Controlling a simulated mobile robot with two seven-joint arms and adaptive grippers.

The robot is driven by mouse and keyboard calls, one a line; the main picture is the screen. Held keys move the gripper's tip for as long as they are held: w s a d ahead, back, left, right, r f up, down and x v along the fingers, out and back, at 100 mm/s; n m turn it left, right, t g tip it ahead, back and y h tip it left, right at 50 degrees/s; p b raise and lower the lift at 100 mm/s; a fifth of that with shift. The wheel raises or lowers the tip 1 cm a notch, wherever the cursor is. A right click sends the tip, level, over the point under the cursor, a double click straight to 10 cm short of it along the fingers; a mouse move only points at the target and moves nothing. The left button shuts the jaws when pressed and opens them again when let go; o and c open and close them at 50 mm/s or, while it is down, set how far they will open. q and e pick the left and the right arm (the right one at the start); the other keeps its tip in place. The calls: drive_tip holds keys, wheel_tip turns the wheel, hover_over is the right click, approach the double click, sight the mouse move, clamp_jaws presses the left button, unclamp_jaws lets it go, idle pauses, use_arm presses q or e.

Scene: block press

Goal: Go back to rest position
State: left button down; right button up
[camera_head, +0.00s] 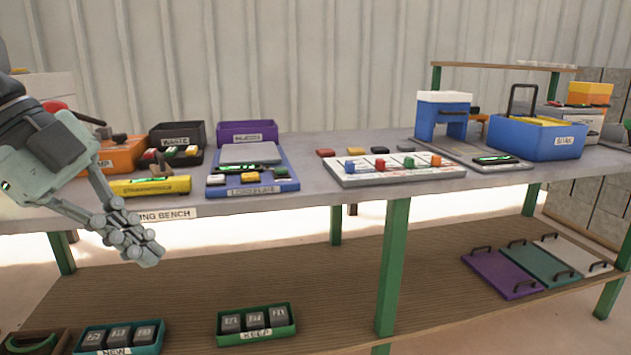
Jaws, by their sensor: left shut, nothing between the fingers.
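My left gripper (148,252) comes in from the left, in front of the bench's front edge and below its top. Its fingers are shut together with nothing between them, pointing down and right. The grey workbench (310,197) stretches across the view. A yellow labelled block (150,186) lies on the bench just behind my left arm. My right gripper is not in view.
On the bench are a blue tray (265,187), a white board (395,175) with coloured blocks, a blue press (443,117) and a blue bin (538,140). Green legs (393,265) and a lower shelf (330,280) holding trays lie below.

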use_arm(q)
drive_tip(key=w+a+f+n+t+h, duration=0.1)
drive_tip(key=w+a+n+t+h, duration=0.2)
drive_tip(key=w+t, duration=0.35)
drive_tip(key=w+a+n+t+h, duration=0.2)
drive_tip(key=w+a+n+t, duration=0.2)
drive_tip(key=w+a+t, duration=0.25)
drive_tip(key=a+f+n+t+y, duration=0.1)
drive_tip(key=a+f+n+y, duration=0.45)
drive_tip(key=f, duration=0.45)
drive_tip(key=a+f+n+y, duration=0.5)
drive_tip(key=a+f+y, duration=0.2)
drive_tip(key=f, duration=0.4)
drive_tip(key=s+f+n+g+y, duration=0.1)
drive_tip(key=s+f+n+g, duration=0.2)
drive_tip(key=f, duration=0.5)
drive_tip(key=s+f+g+y, duration=0.2)
drive_tip(key=s+f, duration=0.4)
drive_tip(key=f, duration=0.3)
drive_tip(key=s+d+f+g+h, duration=0.2)
drive_tip(key=s+d+f+g, duration=0.5)
drive_tip(key=s+d+f, duration=0.6)
drive_tip(key=s+d, duration=0.2)
drive_tip(key=shift+s+f+g+h+p, duration=0.35)
drive_tip(key=shift+f+g+p, duration=0.05)
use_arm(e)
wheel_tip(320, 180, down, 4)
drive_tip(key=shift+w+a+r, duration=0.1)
